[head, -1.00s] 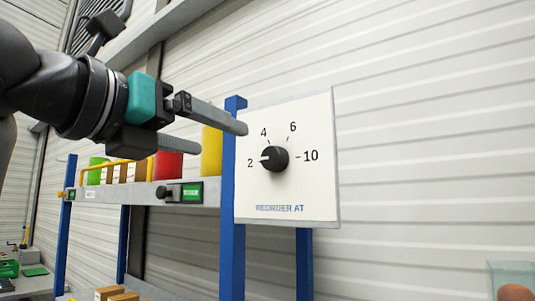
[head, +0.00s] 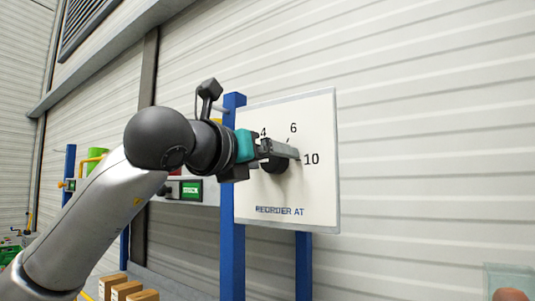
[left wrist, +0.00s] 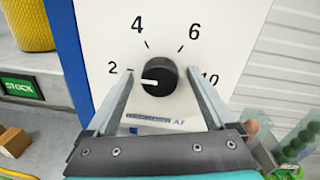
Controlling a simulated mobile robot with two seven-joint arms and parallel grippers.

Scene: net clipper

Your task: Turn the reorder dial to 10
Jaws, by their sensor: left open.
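The black reorder dial (left wrist: 160,76) sits on a white panel (head: 318,195) marked 2, 4, 6 and 10, with "REORDER AT" below. In the left wrist view its white pointer line faces left, near the 2. My left gripper (head: 284,158) is open in front of the panel, and its fingers partly cover the dial in the head view. In the left wrist view the left gripper (left wrist: 160,88) has one finger on each side of the dial, with a gap on both sides. Whether the fingertips touch the panel is unclear. My right gripper is not in view.
The panel is fixed beside a blue post (head: 233,200) of a shelf rack. A green "STOCK" label (left wrist: 20,87) and a yellow container (left wrist: 33,24) are left of the post. Cardboard boxes (head: 128,290) sit lower left. The wall right of the panel is clear.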

